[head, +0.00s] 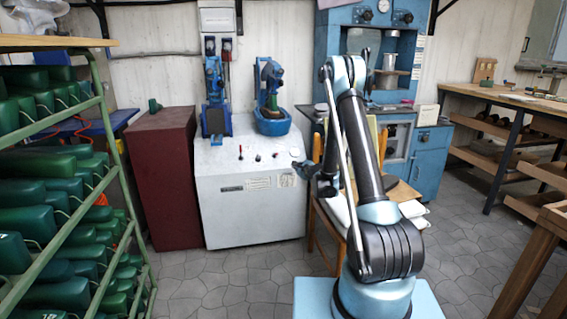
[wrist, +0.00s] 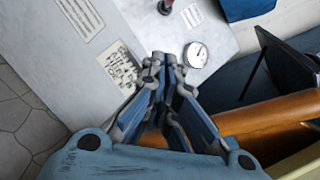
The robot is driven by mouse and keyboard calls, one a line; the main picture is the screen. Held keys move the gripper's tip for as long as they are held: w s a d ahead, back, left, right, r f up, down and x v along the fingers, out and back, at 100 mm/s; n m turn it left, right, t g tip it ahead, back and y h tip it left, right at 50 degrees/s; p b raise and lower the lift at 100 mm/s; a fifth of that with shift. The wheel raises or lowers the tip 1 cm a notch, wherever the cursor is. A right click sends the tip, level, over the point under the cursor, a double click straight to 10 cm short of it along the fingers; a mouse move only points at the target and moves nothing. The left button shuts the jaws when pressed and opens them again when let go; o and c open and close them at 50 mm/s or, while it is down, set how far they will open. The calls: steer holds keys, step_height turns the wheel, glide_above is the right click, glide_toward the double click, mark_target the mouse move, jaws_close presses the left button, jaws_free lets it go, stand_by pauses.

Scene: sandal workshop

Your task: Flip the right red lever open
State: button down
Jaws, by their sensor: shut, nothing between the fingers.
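Two small red levers stand on the sloped top of the white machine cabinet (head: 249,212). In the wrist view a dark red lever (wrist: 166,5), seemingly the right one, shows at the top edge, partly cut off. My gripper (head: 301,170) is near the cabinet's right front edge. In the wrist view my gripper (wrist: 168,60) has its fingertips together with nothing between them, below the lever and apart from it in the picture.
Two blue machines (head: 215,95) (head: 270,92) stand behind the levers. A dark red cabinet (head: 163,180) is left of the white one. A green rack (head: 105,125) of shoe lasts fills the left. A wooden chair (head: 315,225) is near my arm. Tiled floor in front is clear.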

steer(key=shift+w, duration=0.1)
steer(key=w+a, duration=0.7)
steer(key=w, duration=0.2)
steer(key=shift+a, duration=0.15)
stand_by(0.5)
